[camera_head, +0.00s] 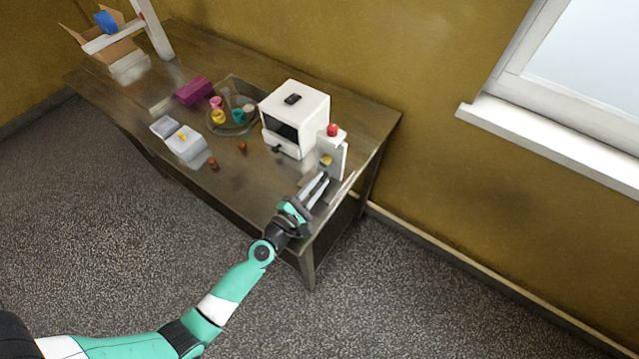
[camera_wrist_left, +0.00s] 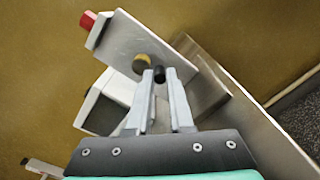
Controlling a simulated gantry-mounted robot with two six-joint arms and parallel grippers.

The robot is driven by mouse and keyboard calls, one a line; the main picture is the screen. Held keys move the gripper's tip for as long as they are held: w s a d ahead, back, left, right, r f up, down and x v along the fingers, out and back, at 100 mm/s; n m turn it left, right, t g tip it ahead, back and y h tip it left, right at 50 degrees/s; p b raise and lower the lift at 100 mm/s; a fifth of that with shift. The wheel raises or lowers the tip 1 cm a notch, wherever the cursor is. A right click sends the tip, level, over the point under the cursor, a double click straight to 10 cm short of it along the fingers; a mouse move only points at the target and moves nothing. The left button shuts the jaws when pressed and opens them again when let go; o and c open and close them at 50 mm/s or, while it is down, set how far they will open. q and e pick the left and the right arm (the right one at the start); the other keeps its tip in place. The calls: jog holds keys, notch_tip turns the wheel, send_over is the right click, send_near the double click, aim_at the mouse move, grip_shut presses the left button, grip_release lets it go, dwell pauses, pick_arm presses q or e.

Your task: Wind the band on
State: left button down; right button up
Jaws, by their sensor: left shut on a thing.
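A white box-shaped machine (camera_head: 308,108) with a dark front opening stands near the right end of the table. Beside it is an upright pale panel (camera_head: 339,163) with a red button (camera_head: 333,130) on top and a yellow round hub (camera_head: 327,160) on its face. In the left wrist view the hub (camera_wrist_left: 141,63) sits beside a small black handle (camera_wrist_left: 160,74). My left gripper (camera_head: 322,176) reaches the panel, its two fingers closed on the black handle. A flat metal strip (camera_wrist_left: 205,88) lies behind the fingers; I cannot tell if it is the band. My right gripper is out of view.
A cardboard box (camera_head: 112,50) stands at the far left. The front right tabletop is mostly clear.

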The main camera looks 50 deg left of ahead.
aim_at(316, 167)
pick_arm(q)
jog(key=m, duration=0.3)
jog(key=shift+s+a+f+m+b, duration=0.1)
jog(key=shift+a+f+m+b, duration=0.15)
jog(key=shift+a+m+b, duration=0.15)
jog(key=m, duration=0.1)
jog(key=a+m+b, duration=0.1)
jog(key=m, duration=0.1)
jog(key=shift+s+m, duration=0.1)
jog(key=shift+m, duration=0.2)
jog(key=m, duration=0.2)
jog(key=m+b, duration=0.1)
jog(key=m, duration=0.1)
jog(key=shift+s+a, duration=0.15)
jog(key=shift+a, duration=0.25)
jog(key=shift+a+r+m+b, duration=0.15)
jog(key=shift+m+b, duration=0.15)
jog(key=shift+m, duration=0.45)
jog(key=shift+a+r+m+b, duration=0.15)
jog(key=shift+m+b, duration=0.1)
jog(key=shift+m, duration=0.5)
jog(key=c, duration=0.8)
grip_release()
jog(key=shift+s, duration=0.2)
